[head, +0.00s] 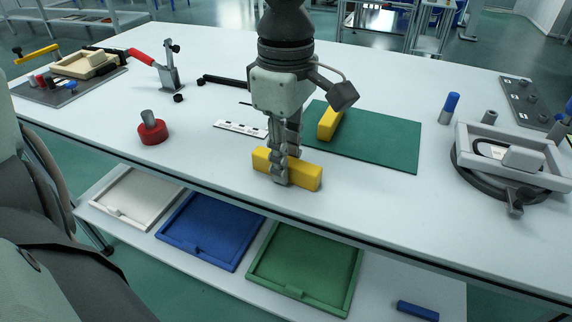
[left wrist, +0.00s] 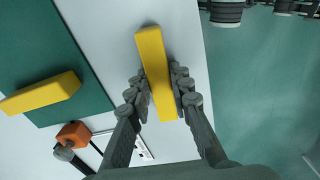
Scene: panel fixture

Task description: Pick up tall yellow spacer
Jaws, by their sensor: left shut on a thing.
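A long yellow block (head: 308,178) is between the fingers of my left gripper (head: 281,175), near the front edge of the white table. The gripper points down and is shut across the block's middle. In the left wrist view the fingers (left wrist: 162,84) press on both long sides of this yellow block (left wrist: 152,56). I cannot tell whether its underside touches the table. A second yellow block (head: 329,123) lies on the green mat; it also shows in the left wrist view (left wrist: 42,94). Which block is taller is not clear. My right gripper is not in view.
The green mat (head: 385,140) lies behind the held block. A red round part (head: 153,132) with a grey post stands left, a grey fixture (head: 510,160) right. White, blue (head: 210,232) and green trays sit on the lower shelf. The table front between gripper and fixture is clear.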

